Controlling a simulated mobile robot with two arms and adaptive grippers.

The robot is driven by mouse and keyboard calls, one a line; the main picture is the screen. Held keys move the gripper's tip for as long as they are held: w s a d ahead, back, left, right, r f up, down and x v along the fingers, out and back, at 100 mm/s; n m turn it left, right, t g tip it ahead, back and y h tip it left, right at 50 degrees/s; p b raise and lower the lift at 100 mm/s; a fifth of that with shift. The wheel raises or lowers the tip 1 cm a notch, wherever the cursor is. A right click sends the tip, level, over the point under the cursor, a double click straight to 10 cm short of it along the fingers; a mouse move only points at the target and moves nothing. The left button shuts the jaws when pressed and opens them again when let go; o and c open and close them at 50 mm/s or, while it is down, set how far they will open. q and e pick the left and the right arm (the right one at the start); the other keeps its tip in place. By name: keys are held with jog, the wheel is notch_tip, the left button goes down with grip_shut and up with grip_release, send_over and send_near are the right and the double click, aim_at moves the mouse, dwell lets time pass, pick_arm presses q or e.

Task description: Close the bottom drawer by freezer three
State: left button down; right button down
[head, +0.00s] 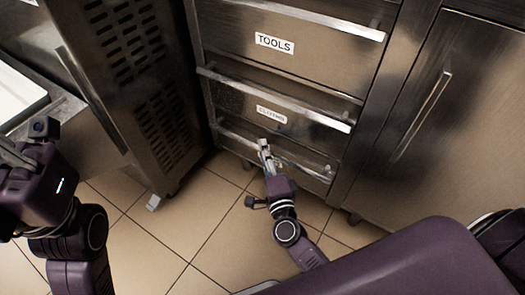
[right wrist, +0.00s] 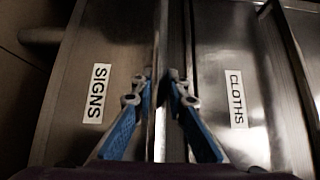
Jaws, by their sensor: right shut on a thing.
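The bottom drawer (head: 236,146) is the lowest metal drawer of the stack in the head view. Its front, labelled SIGNS (right wrist: 97,93), shows on the left side of the right wrist view. My right gripper (head: 265,150) is shut on the bar handle (head: 302,168) of this drawer. In the right wrist view its blue fingers (right wrist: 160,85) lie on both sides of the bar. A dark gap runs between the SIGNS front and the CLOTHS front; I cannot tell how far the drawer stands out. My left gripper (head: 12,155) is at the left edge, its fingers partly cut off.
Above are the CLOTHS drawer (head: 320,132) and the TOOLS drawer (head: 310,55), with bar handles. A vented metal unit (head: 130,80) stands to the left, a metal door (head: 455,130) to the right. The tiled floor (head: 215,225) in front is clear around my right arm.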

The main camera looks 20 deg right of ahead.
jog(key=c, duration=1.9)
grip_release()
jog(key=shift+w+d, duration=0.15)
jog(key=shift+d, duration=0.1)
jog(key=s, duration=0.4)
jog(key=s+a, duration=0.1)
jog(key=s, duration=0.7)
jog(key=shift+a, duration=0.3)
